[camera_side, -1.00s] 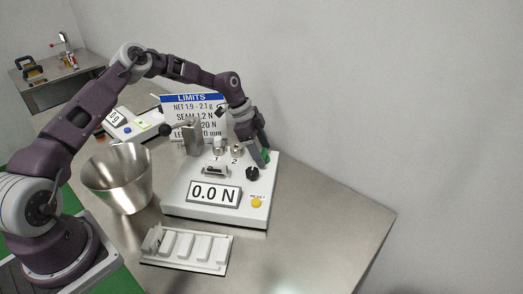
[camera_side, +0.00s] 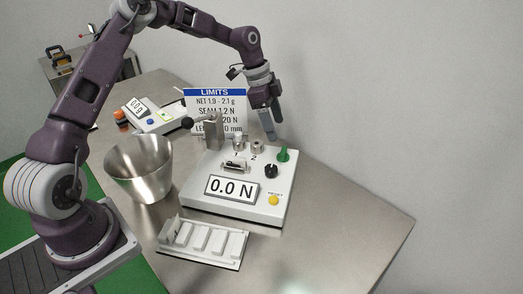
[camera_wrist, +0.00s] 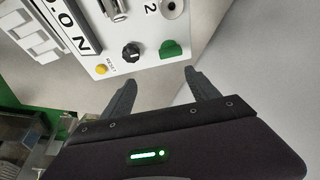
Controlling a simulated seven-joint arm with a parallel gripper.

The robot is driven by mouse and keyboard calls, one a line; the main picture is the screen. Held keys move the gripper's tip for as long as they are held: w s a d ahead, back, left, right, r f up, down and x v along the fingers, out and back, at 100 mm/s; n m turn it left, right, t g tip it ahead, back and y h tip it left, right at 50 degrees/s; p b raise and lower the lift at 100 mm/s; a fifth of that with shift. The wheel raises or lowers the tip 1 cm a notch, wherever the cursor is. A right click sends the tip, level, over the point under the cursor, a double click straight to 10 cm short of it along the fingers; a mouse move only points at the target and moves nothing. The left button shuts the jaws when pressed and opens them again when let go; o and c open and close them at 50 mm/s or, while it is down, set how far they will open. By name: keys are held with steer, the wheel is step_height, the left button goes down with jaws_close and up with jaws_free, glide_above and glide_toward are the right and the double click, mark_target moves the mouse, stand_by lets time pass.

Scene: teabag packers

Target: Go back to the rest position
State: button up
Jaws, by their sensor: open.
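My gripper (camera_side: 269,122) is open and empty, raised above the back right of the white force tester (camera_side: 236,205). In the wrist view its two fingers (camera_wrist: 155,88) are spread with nothing between them. The tester's display reads 0.0 N. A green knob (camera_side: 283,154) stands at the tester's right back corner, apart from the fingers; it also shows in the wrist view (camera_wrist: 169,50). A black knob (camera_side: 271,171) and a yellow reset button (camera_side: 273,200) are on the tester's top.
A steel bucket (camera_side: 139,170) stands left of the tester. A white tray with several slots (camera_side: 203,243) lies in front. A LIMITS sign (camera_side: 216,110) and a small scale (camera_side: 152,116) stand behind. The table (camera_side: 345,225) is clear on the right.

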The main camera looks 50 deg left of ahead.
steer(key=s+d+r+n+t+y, duration=0.1)
steer(key=s+d+r+n+y, duration=0.15)
steer(key=s+r, duration=0.65)
steer(key=s+d+r+n+y, duration=0.2)
steer(key=s+d+r+n, duration=0.1)
steer(key=s+r, duration=0.6)
steer(key=s+d+n+t+h, duration=0.1)
steer(key=s+n, duration=0.5)
steer(key=s, duration=1.2)
steer(key=shift+s+f+t, duration=0.2)
steer(key=shift+s+t, duration=0.1)
steer(key=shift+t, duration=0.5)
steer(key=shift+h, duration=0.25)
